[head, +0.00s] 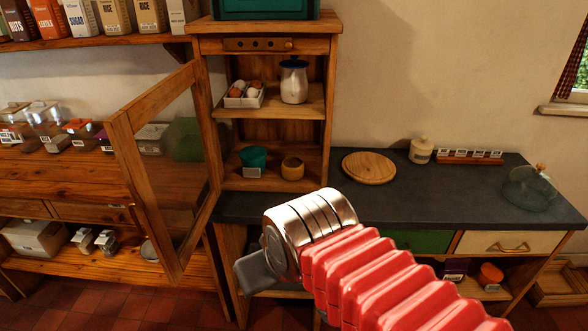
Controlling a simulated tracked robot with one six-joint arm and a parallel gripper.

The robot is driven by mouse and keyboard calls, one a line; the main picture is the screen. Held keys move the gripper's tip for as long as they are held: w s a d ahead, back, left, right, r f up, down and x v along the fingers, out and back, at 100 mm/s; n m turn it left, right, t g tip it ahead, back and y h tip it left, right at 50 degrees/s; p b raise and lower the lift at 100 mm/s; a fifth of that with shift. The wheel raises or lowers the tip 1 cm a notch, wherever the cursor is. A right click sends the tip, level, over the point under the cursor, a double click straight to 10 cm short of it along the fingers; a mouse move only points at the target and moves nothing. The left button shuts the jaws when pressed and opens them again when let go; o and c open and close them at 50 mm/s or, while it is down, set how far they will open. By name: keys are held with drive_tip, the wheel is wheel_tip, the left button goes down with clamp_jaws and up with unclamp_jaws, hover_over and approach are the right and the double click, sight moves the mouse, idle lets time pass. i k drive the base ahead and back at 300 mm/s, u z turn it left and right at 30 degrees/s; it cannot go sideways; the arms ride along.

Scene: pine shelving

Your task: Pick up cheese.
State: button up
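I cannot make out any cheese for certain. A small round yellow-brown thing (292,168) sits on the lower shelf of the open cabinet, right of a green container (253,160); I cannot tell whether it is cheese or a pot. A glass dome (530,188) stands at the right of the dark counter, its contents unclear. My arm, with red bellows and a metal wrist, reaches in from the lower right. Only a grey part of my gripper (257,273) shows, below and left of the wrist, in front of the cabinet base. Its fingertips are hidden.
The glazed cabinet door (165,170) stands open to the left. An egg box (244,95) and a white jar (294,80) fill the upper shelf. A round wooden board (369,168), lidded pot (421,150) and spice rack (470,157) stand on the counter (440,195).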

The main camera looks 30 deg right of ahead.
sight(292, 168)
drive_tip(key=z, duration=0.05)
drive_tip(key=i, duration=0.95)
drive_tip(key=u, duration=0.1)
